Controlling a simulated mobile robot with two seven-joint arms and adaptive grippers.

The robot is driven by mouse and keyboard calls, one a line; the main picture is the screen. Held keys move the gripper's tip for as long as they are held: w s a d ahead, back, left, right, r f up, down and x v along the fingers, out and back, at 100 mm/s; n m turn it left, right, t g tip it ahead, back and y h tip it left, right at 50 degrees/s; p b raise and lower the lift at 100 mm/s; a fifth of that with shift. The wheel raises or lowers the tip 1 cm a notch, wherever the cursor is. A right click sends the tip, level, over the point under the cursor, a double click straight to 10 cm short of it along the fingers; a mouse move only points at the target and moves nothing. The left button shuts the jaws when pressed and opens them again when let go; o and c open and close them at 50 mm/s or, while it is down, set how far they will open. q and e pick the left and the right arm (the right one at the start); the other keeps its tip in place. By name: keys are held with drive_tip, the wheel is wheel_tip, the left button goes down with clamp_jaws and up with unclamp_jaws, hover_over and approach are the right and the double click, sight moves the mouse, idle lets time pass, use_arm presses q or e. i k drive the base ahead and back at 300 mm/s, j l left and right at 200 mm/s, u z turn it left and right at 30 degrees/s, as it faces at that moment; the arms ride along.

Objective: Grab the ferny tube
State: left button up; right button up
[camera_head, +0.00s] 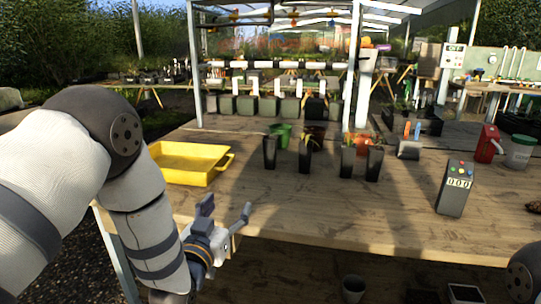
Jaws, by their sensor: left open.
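Several black plant tubes stand upright near the middle of the wooden bench: a far-left tube (270,153), a tube with yellow-green strappy leaves (305,157), a tube with a small green sprig (348,164) and a right-hand tube (375,165). The plants are too small for me to tell which one is ferny. My left gripper (226,208) is open and empty at the bench's front edge, to the left of and nearer than the tubes, apart from them. My right gripper is not in view; only a bit of that arm shows at the lower right.
A yellow tray (190,163) sits on the left of the bench, behind my left gripper. A green pot (281,134) stands behind the tubes. A grey counter box (455,188) stands at the right. The bench front between gripper and counter is clear.

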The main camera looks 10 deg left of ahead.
sight(269, 143)
drive_tip(key=i, duration=1)
